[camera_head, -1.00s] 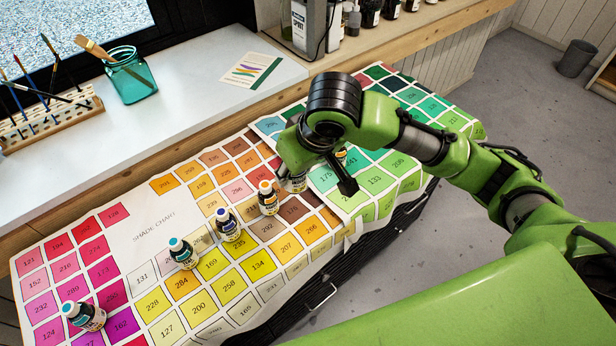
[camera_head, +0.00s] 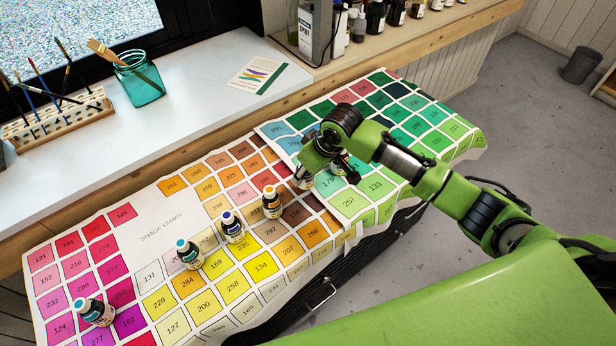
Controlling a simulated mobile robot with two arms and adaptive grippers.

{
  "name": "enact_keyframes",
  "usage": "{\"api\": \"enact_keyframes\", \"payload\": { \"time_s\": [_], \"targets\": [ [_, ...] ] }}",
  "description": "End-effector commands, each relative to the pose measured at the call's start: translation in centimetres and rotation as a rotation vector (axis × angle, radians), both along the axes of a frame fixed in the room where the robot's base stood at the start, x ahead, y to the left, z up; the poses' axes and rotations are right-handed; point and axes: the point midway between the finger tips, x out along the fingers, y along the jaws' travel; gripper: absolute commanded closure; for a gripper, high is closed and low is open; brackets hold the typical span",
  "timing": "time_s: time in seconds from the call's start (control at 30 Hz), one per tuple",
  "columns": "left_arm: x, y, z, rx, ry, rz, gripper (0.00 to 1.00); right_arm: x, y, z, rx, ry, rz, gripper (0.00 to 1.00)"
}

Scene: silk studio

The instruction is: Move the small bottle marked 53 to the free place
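Several small bottles with black bodies and pale labels stand in a slanting row on the shade chart (camera_head: 160,232). They include one with a teal cap (camera_head: 95,312) at the lower left, another teal-capped one (camera_head: 188,254), a blue-capped one (camera_head: 232,228) and an orange-capped one (camera_head: 271,202). My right gripper (camera_head: 322,176) is low over the chart at the row's upper right end. A bottle (camera_head: 303,180) shows beside it, partly hidden, and another dark bottle shows just behind it. The numbers on the bottles are too small to read. Its fingers are hard to make out. My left gripper is out of view.
A white sill behind the chart holds a brush rack (camera_head: 55,120), a teal glass jar (camera_head: 138,78) and a colour card (camera_head: 257,75). Larger bottles stand on the shelf at the top. Chart squares between the lower-left bottle and the others are bare.

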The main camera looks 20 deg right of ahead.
Motion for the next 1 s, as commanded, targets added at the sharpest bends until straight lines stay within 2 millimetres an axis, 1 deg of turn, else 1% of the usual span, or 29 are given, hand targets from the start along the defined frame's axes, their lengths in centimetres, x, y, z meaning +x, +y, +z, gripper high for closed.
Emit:
{"api": "enact_keyframes", "payload": {
  "time_s": [0.23, 0.4, 0.47, 0.87, 0.9, 0.93, 1.0],
  "targets": [
    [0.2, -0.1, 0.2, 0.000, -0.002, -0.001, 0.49, 0.9, -0.9, -1.5, 0.000, 0.000, 0.000, 0.89],
    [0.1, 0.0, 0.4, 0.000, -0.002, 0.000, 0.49, 0.9, -0.9, -4.0, 0.000, 0.001, 0.000, 0.89],
    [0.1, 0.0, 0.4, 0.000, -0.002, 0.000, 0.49, 0.9, -0.9, -4.4, 0.000, 0.000, 0.001, 0.89],
    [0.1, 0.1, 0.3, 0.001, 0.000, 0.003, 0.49, 0.9, -0.9, -5.0, 0.000, -0.001, 0.001, 0.89],
    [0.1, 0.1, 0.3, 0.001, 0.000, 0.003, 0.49, 0.9, -0.9, -4.9, 0.000, -0.001, 0.001, 0.58],
    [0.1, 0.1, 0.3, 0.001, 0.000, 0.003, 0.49, 0.9, -0.9, -4.9, 0.000, -0.001, 0.001, 0.50],
    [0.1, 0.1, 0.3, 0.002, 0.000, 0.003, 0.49, 0.9, -0.9, -4.9, 0.000, 0.000, 0.001, 0.49]
  ]
}}
